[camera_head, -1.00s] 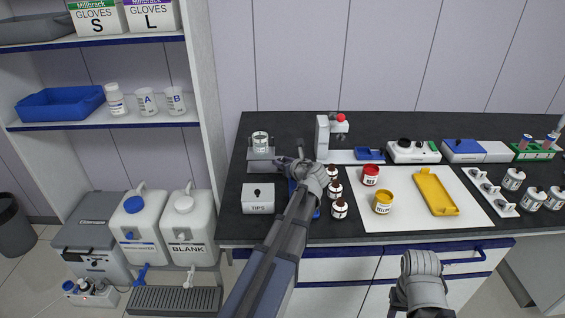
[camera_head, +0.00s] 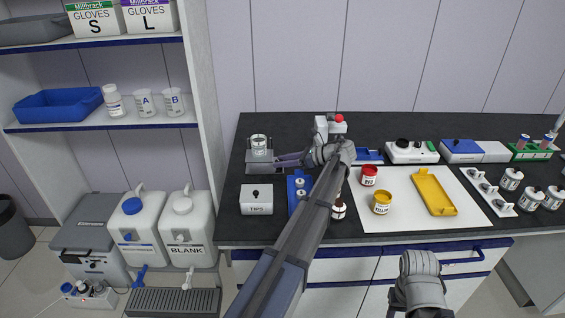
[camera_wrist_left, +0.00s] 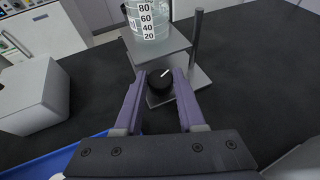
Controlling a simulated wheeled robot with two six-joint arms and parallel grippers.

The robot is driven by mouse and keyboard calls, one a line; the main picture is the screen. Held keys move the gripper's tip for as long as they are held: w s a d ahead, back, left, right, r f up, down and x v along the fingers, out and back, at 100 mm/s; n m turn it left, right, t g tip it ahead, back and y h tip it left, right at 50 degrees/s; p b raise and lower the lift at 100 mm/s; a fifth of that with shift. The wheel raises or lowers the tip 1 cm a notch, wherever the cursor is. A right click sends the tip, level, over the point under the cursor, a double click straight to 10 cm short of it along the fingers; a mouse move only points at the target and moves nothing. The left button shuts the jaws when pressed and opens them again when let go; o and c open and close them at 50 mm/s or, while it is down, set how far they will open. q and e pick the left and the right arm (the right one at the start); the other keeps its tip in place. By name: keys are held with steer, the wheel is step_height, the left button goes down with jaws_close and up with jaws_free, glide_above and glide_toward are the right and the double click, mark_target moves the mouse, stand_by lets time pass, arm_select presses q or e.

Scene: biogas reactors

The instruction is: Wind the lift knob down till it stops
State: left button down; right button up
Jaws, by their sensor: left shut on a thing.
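The lift knob (camera_wrist_left: 160,82) is round and black with a white mark. It sits on the near side of the grey lift stand, under its square platform (camera_wrist_left: 158,45). My left gripper (camera_wrist_left: 162,76) has its two purple fingers on either side of the knob, shut on it. In the head view the left gripper (camera_head: 279,161) reaches leftward to the lift stand (camera_head: 259,158). A clear graduated beaker (camera_head: 259,143) stands upright on the platform. In the head view the knob is too small to make out. Part of my right arm shows at the bottom; its fingers do not.
A white TIPS box (camera_head: 257,199) stands in front of the lift. A grey rod (camera_wrist_left: 196,40) rises beside the platform. Bare dark bench lies behind and right of the lift.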

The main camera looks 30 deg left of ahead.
arm_select(q)
steer(key=shift+w+a+n+g+h, duration=0.15)
steer(key=shift+n+g+h, duration=0.2)
steer(key=shift+n+g, duration=0.45)
steer(key=shift+w+d+n+g+h, duration=0.1)
steer(key=shift+n+g+h, duration=0.25)
steer(key=shift+n+g, duration=0.4)
steer(key=shift+g, duration=0.25)
steer(key=c, duration=0.8)
jaws_free()
